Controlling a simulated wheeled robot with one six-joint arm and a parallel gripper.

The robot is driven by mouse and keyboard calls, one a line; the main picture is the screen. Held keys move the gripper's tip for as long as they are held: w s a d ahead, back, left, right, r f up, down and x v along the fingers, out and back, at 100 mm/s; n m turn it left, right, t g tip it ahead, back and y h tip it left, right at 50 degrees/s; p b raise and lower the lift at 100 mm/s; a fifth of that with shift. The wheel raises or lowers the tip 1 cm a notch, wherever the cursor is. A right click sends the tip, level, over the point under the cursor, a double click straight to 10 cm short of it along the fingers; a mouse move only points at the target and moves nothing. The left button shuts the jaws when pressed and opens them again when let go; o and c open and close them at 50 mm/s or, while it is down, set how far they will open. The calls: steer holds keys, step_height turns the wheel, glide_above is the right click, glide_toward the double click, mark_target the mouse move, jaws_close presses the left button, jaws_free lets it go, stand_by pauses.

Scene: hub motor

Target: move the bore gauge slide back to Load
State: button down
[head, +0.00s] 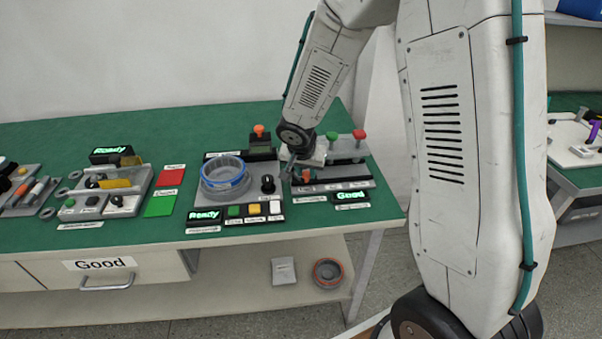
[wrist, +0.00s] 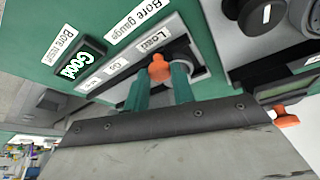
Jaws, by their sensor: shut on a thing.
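The bore gauge (head: 335,172) is a grey fixture with a slotted track on the right part of the green bench. Its slide has an orange knob (wrist: 160,68), which stands beside the Load label (wrist: 152,38) in the wrist view. My gripper (wrist: 158,82) is shut on this knob, with a teal finger on each side. In the head view, my gripper (head: 297,172) reaches down to the gauge's left end, where the orange knob (head: 306,176) shows partly. The bore result display (wrist: 78,58) reads Good.
Left of the gauge stands a station with a blue-ringed part (head: 225,178), a black knob (head: 267,184) and several buttons. A red-topped post (head: 359,135) stands behind the gauge. The bench front edge (head: 290,235) is clear.

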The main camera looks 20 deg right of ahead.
steer(key=shift+w+a, duration=0.1)
steer(key=shift+a, duration=0.05)
steer(key=shift+a, duration=0.1)
steer(key=c, duration=1.3)
jaws_free()
steer(key=shift+c, duration=0.2)
steer(key=shift+o, duration=0.8)
steer(key=shift+a, duration=0.2)
steer(key=shift+d, duration=0.2)
steer(key=shift+r, duration=0.35)
steer(key=v, duration=0.7)
steer(key=shift+a, duration=0.15)
